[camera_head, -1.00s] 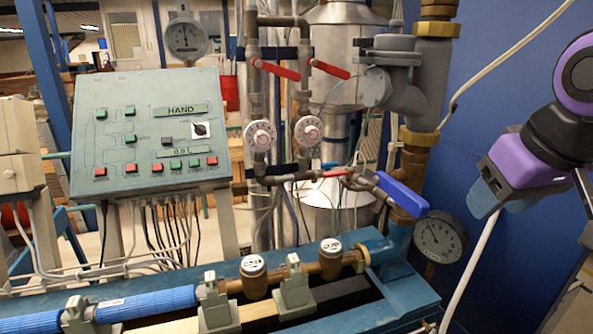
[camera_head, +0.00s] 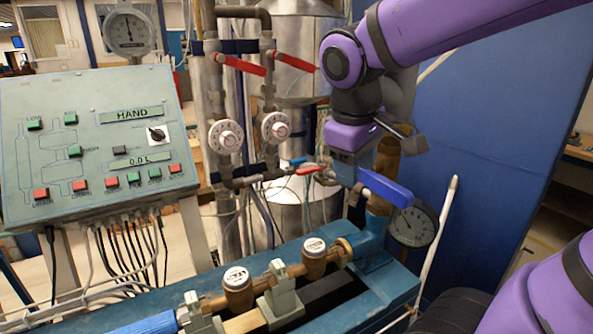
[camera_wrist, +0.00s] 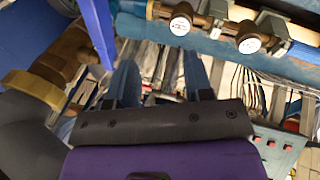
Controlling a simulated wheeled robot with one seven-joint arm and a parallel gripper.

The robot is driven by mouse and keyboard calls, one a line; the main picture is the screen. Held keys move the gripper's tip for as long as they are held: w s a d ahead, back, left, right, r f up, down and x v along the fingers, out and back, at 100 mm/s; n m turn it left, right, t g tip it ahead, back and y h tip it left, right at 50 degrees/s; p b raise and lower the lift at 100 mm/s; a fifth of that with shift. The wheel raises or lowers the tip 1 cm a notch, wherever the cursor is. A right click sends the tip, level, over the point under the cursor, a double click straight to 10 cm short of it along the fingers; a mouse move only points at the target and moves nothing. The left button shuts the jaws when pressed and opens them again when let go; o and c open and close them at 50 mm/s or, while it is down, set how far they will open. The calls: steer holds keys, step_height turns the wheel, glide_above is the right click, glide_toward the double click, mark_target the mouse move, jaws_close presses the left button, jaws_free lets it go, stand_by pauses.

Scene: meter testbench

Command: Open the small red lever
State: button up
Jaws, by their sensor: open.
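The small red lever (camera_head: 309,170) sits on the thin pipe fitting right of the lower dial valve in the head view. My gripper (camera_head: 345,172) hangs just right of it, pointing down, with its fingers partly in front of the fitting. In the wrist view my gripper (camera_wrist: 160,80) shows two blue fingers spread apart with nothing held between them. I cannot make out the small red lever clearly in the wrist view. A blue lever (camera_head: 386,188) lies just right of and below the fingers; it also shows at the upper left of the wrist view (camera_wrist: 98,30).
Two larger red levers (camera_head: 238,64) (camera_head: 292,62) are on the upright pipes. A pressure gauge (camera_head: 412,226) is at the right. The control panel (camera_head: 95,100) stands at left. The blue bench (camera_head: 390,295) with brass meters (camera_head: 314,262) runs along the front.

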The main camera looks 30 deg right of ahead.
steer(key=w+f+n+g+h, duration=0.2)
steer(key=w+f+n+h, duration=0.15)
steer(key=w, duration=0.35)
steer(key=w+f+n+g+h, duration=0.25)
steer(key=w+n+h, duration=0.2)
steer(key=w, duration=0.25)
steer(key=n+t+h, duration=0.3)
steer(key=n+h, duration=0.3)
steer(key=h, duration=0.2)
glide_toward(314, 168)
steer(key=d, duration=0.8)
steer(key=shift+w+d+f, duration=0.1)
steer(key=shift+w+d, duration=0.15)
jaws_close()
